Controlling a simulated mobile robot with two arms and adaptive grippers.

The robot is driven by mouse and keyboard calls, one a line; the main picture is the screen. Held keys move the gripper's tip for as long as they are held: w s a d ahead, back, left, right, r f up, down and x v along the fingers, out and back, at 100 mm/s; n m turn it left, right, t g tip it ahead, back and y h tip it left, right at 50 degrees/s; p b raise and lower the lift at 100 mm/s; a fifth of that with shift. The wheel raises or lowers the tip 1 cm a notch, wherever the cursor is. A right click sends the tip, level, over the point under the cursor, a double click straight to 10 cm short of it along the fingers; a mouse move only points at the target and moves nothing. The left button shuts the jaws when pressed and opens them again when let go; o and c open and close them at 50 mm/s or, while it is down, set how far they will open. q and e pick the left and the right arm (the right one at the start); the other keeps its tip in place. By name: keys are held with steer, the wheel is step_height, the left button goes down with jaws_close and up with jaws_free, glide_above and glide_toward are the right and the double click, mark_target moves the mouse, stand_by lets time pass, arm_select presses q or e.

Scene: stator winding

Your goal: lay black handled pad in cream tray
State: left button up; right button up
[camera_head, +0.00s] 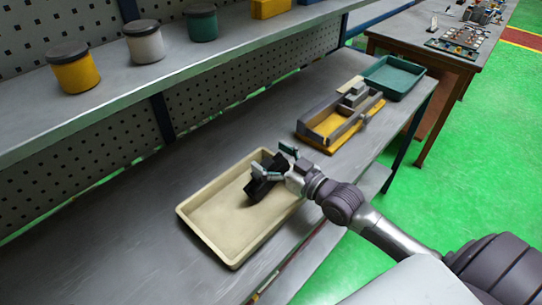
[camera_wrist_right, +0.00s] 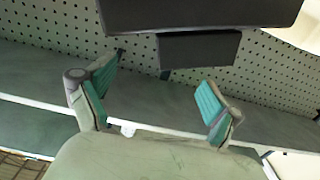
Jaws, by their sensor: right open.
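The cream tray (camera_head: 215,215) lies on the grey bench in the head view. The black handled pad (camera_head: 261,189) is at the tray's far right part, looking tilted; I cannot tell how it rests on the tray. In the right wrist view the pad (camera_wrist_right: 200,12) shows as a dark slab at the top, with its block-like handle (camera_wrist_right: 200,50) facing my gripper. My right gripper (camera_head: 276,164) is open beside the pad, over the tray's right end. In the right wrist view its teal fingers (camera_wrist_right: 158,98) stand wide apart with nothing between their tips. My left gripper is not in view.
A grey and yellow fixture (camera_head: 335,122) and a green tray (camera_head: 394,77) stand farther along the bench. A shelf above holds a yellow jar (camera_head: 75,72), a white jar (camera_head: 145,45) and a green jar (camera_head: 201,24). The bench left of the cream tray is clear.

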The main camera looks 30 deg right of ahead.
steer(key=shift+r, duration=0.4)
steer(key=b+v, duration=0.1)
steer(key=v, duration=1.1)
steer(key=shift+w+r, duration=0.1)
steer(key=shift+r, duration=0.05)
steer(key=shift+d, duration=0.1)
